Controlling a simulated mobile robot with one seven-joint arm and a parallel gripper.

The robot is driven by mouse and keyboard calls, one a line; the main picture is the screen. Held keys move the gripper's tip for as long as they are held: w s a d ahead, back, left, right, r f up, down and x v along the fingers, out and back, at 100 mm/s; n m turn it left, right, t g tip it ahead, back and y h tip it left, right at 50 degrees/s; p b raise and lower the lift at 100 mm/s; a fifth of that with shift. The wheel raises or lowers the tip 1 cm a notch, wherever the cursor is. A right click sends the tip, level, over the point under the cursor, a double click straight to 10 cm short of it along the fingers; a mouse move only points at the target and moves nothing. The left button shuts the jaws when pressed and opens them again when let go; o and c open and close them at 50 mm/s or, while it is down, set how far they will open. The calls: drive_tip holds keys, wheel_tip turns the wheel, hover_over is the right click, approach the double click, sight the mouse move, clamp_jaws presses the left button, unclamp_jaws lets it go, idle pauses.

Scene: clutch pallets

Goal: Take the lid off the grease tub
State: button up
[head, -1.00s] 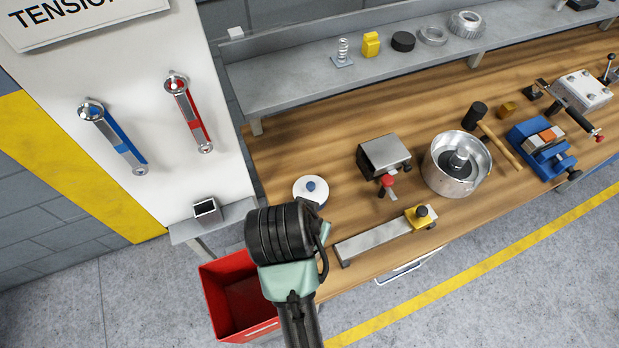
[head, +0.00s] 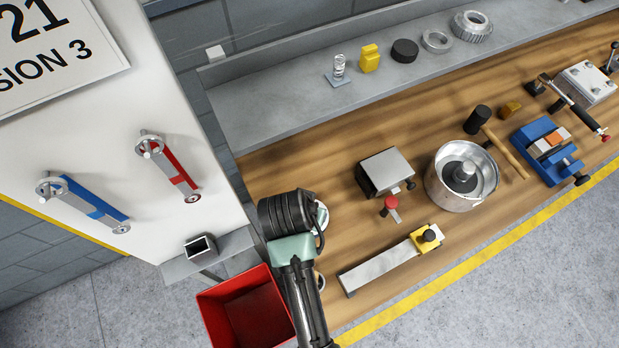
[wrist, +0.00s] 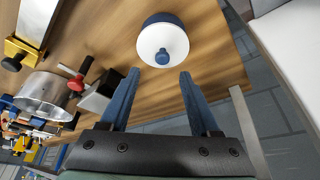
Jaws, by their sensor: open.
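The grease tub (wrist: 150,20) shows in the wrist view as a round tub with a blue edge. Its white lid (wrist: 175,42) with a blue knob is on top. My gripper (wrist: 158,80) is open, and its two blue fingers point toward the lid, with the knob just beyond and between the tips. Nothing is between the fingers, and I cannot tell how far they are from the knob. In the head view my wrist hides most of the tub; only a pale edge of it (head: 322,214) shows. My fingers are hidden there.
On the wooden bench (head: 300,165) stand a grey block (head: 385,171) with a red knob, a metal pot (head: 450,190) and a flat bar (head: 380,270). A red bin (head: 225,315) is below left. A grey shelf (head: 290,100) runs behind.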

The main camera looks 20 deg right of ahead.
drive_tip(key=shift+a+p+x, duration=0.15)
drive_tip(key=shift+p+x, duration=0.25)
drive_tip(key=shift+x, duration=1.05)
drive_tip(key=shift+a+p+x, duration=0.1)
drive_tip(key=shift+p+x, duration=0.3)
drive_tip(key=shift+x, duration=1.1)
clamp_jaws()
